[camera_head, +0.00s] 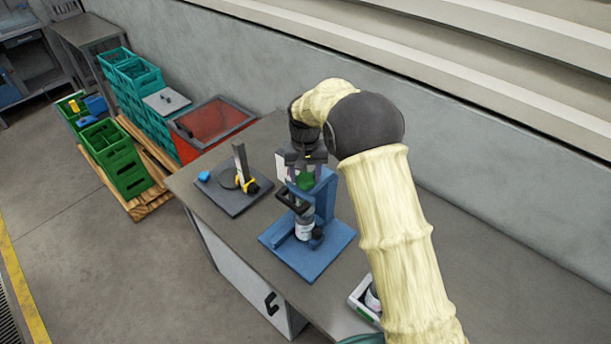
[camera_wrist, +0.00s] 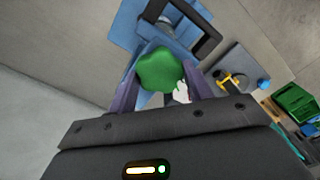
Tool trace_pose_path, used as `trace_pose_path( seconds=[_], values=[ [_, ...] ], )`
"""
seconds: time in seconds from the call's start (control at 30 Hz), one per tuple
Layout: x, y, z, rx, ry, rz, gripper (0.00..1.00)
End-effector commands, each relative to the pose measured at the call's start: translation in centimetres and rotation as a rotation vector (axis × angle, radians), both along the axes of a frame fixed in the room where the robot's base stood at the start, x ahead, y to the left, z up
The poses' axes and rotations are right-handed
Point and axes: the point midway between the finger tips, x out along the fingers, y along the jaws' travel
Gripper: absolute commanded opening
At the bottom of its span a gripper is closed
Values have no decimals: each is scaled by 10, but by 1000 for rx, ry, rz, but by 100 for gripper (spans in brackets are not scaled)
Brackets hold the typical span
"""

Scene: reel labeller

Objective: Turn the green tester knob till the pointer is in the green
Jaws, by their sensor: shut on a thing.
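The green tester knob (camera_wrist: 160,70) is a lobed knob on top of the blue tester (camera_head: 325,197). My gripper (camera_head: 304,178) is above the tester, pointing down, with its fingers on either side of the knob. In the wrist view the gripper (camera_wrist: 163,88) is shut on the knob, a purple finger at each side. A white pointer-like piece (camera_wrist: 182,93) shows beside the knob, partly hidden by the right finger. I cannot make out a green zone on the scale. A black handle (camera_head: 293,199) stands at the tester's front, above a small white jar-like part (camera_head: 304,229).
A dark plate with a post and yellow clamp (camera_head: 235,193) sits left of the tester. A white-edged tray (camera_head: 364,300) is at the bench front, partly behind my arm. A red box (camera_head: 212,127) and green crates (camera_head: 118,160) stand beyond the bench. A wall runs behind.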

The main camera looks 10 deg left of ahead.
Motion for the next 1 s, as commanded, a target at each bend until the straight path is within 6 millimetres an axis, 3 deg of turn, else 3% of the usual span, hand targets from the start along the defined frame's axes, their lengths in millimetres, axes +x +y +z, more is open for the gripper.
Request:
trace_pose_path(
  seconds=[0.7, 1.0],
  values=[
    [-3, 1, -1, -4, 7, -668, 27],
    [-3, 1, -1, -4, 7, -855, 27]
  ],
)
